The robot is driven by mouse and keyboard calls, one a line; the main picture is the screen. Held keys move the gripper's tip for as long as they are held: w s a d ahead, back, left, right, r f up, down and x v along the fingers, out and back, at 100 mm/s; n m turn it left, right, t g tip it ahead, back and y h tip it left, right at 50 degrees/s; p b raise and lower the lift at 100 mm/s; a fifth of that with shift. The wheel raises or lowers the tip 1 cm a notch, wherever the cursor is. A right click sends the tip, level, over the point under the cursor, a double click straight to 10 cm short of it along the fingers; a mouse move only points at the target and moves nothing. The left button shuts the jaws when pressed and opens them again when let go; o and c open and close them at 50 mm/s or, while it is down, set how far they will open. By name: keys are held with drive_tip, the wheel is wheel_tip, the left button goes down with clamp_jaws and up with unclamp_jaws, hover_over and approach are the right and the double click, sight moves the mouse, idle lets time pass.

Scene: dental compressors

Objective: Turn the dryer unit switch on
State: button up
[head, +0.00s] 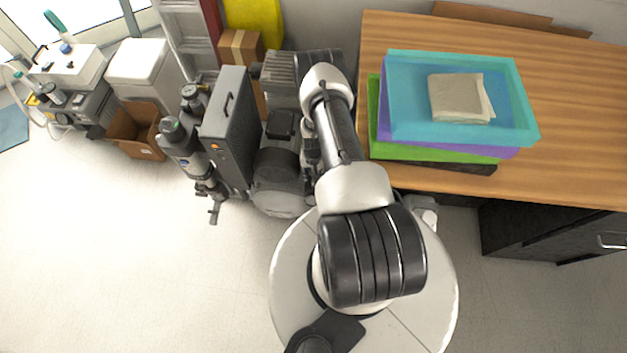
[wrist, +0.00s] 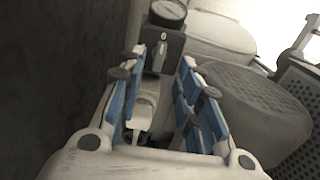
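In the wrist view, a dark switch box (wrist: 172,46) with a white 0 mark and a grey upright knob (wrist: 158,57) is ahead of my gripper (wrist: 162,64). The knob points up towards the 0. My gripper is open, with its blue-padded fingers to the left and right of the knob in the picture. I cannot tell whether either finger touches it. In the head view my arm reaches over the compressor equipment and hides most of my gripper and the switch box.
A round gauge (wrist: 167,12) sits just above the switch box. A dark wall-like surface (wrist: 50,80) fills the wrist view's left. In the head view, a tall dark grey cabinet (head: 228,125) stands left of my arm and a wooden table (head: 575,130) stands right. Floor at left is clear.

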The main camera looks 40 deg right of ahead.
wheel_tip(320, 180, down, 6)
drive_tip(key=shift+f+b, duration=0.1)
drive_tip(key=shift+b, duration=0.8)
drive_tip(key=shift+c, duration=0.2)
clamp_jaws()
